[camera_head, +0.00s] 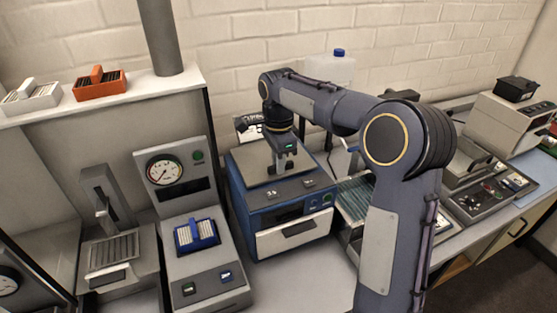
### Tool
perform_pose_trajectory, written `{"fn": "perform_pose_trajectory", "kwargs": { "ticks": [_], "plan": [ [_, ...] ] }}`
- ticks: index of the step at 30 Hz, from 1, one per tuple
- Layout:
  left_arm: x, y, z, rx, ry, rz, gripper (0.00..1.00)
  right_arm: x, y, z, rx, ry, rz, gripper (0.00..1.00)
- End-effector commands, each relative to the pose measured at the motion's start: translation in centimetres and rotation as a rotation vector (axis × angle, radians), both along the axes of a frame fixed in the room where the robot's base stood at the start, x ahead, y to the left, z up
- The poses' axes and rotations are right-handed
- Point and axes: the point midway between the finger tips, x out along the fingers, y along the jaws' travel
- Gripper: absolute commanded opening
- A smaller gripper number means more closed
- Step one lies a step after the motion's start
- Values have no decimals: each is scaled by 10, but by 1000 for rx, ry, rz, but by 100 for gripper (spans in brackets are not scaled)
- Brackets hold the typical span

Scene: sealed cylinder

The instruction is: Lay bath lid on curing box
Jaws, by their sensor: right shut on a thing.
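A blue box (258,221), which I take to be the curing box, stands on the bench in the middle, with a pale front panel and dark handle. A flat grey plate (256,172), which looks like the bath lid, is over its top. My right gripper (284,164) points down over the plate and is shut on it, probably by a small grip that the fingers hide. I cannot tell whether the plate touches the box. My left gripper is not in view.
Left of the box stand a grey gauge unit (176,203) with a blue rack (196,235) and a grey press (118,250). An orange rack (100,86) sits on the shelf. A clear jug (335,70) is behind my right arm. Grey equipment (500,125) fills the right bench.

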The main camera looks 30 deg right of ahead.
Motion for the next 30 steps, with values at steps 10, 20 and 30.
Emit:
{"fn": "perform_pose_trajectory", "kwargs": {
  "ticks": [10,20,30],
  "plan": [
    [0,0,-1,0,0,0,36,0,0,-4,1,-1,0,0],
    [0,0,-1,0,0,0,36,0,0,-4,1,0,0,35],
    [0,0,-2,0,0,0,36,1,0,11,1,-4,-1,35]
  ]
}}
